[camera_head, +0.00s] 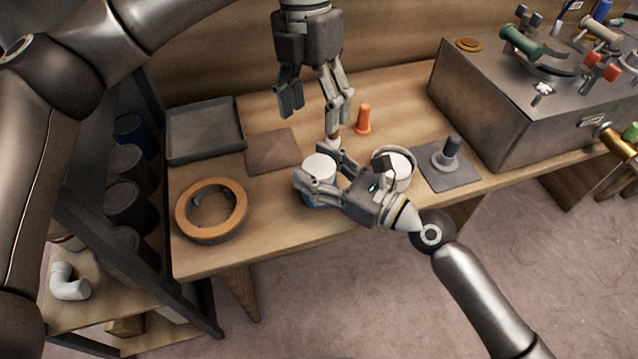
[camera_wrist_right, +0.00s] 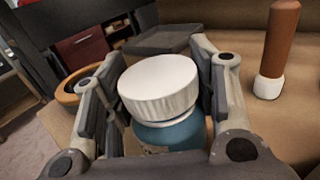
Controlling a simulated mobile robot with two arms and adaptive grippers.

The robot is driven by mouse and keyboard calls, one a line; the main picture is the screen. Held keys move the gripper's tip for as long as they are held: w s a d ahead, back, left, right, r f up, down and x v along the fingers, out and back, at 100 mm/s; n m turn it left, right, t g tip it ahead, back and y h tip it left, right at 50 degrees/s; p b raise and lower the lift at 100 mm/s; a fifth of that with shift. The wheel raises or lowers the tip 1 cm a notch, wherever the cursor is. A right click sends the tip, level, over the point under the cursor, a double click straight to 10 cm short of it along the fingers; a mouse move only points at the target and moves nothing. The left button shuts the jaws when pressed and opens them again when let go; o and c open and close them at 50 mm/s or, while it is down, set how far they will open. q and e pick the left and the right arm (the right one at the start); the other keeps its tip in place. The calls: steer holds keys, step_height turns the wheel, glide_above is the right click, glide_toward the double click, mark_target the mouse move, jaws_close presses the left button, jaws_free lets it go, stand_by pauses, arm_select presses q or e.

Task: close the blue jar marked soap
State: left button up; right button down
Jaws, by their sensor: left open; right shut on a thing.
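The blue jar (camera_head: 318,202) stands near the table's front edge with a white lid (camera_head: 319,166) on top. In the right wrist view, the white lid (camera_wrist_right: 160,88) covers the top of the blue jar (camera_wrist_right: 172,134). I cannot tell whether the lid is fully seated, and no soap marking is readable. My right gripper (camera_head: 318,174) comes in from the right, its fingers on either side of the lid and upper jar, shut on it. The right wrist view shows its fingers (camera_wrist_right: 160,95) around the lid. My left gripper (camera_head: 318,108) hangs open and empty, pointing down, behind and above the jar.
A second white-topped container (camera_head: 403,166) stands right of the jar, partly behind my right gripper. A brown-handled item (camera_wrist_right: 280,45) and an orange peg (camera_head: 364,118) stand behind. An orange ring (camera_head: 212,207), grey tray (camera_head: 204,133) and grey mat with a knob (camera_head: 450,180) lie around.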

mark_target(318, 165)
arm_select(q)
steer(key=f, duration=0.3)
steer(key=s+f, duration=0.1)
steer(key=f, duration=0.6)
steer(key=shift+s+d+f, duration=0.3)
steer(key=shift+s, duration=0.05)
arm_select(e)
steer(key=shift+f, duration=0.15)
arm_select(q)
steer(key=c, duration=0.9)
steer(key=o, duration=1.1)
steer(key=shift+r, duration=2.25)
steer(key=o, duration=0.6)
steer(key=shift+c, duration=0.2)
arm_select(e)
steer(key=shift+s, duration=0.1)
